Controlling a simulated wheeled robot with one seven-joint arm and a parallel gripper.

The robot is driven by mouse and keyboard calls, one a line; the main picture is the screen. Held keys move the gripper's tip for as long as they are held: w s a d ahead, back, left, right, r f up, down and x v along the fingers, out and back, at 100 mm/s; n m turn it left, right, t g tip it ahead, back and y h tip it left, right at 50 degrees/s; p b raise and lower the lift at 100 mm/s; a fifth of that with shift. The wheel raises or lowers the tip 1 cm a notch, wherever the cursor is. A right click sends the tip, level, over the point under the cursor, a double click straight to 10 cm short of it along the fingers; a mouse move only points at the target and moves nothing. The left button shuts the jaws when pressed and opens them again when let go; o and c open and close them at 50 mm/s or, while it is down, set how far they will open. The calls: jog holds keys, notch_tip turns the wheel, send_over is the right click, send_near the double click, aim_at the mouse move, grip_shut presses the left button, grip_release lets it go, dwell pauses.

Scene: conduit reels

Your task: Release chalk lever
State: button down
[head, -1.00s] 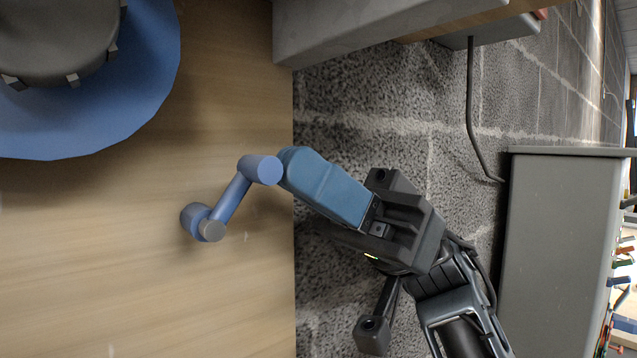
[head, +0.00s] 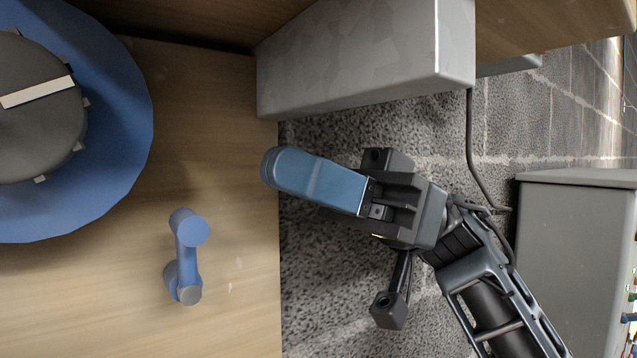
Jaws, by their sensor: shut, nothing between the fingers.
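A blue crank-shaped lever (head: 187,255) sticks out from the light wooden panel in the head view, with a grey cap at its lower end and a round knob at its upper end. No chalk-coloured lever is plain to see; this blue one is the only lever in view. My gripper (head: 272,168) is at the panel's right edge, up and to the right of the lever's knob. Its blue fingers are shut together and empty. A clear gap lies between the fingertips and the knob.
A large blue reel flange (head: 125,130) with a dark grey hub (head: 40,115) and a pale bar is at the left. A grey metal box (head: 370,60) juts out just above my gripper. A grey cabinet (head: 575,240) stands at the right. Bare panel surrounds the lever.

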jog(key=w+d+b, duration=0.3)
jog(key=w+d, duration=0.3)
jog(key=d, duration=0.2)
jog(key=shift+d+r, duration=0.2)
jog(key=shift+d, duration=0.1)
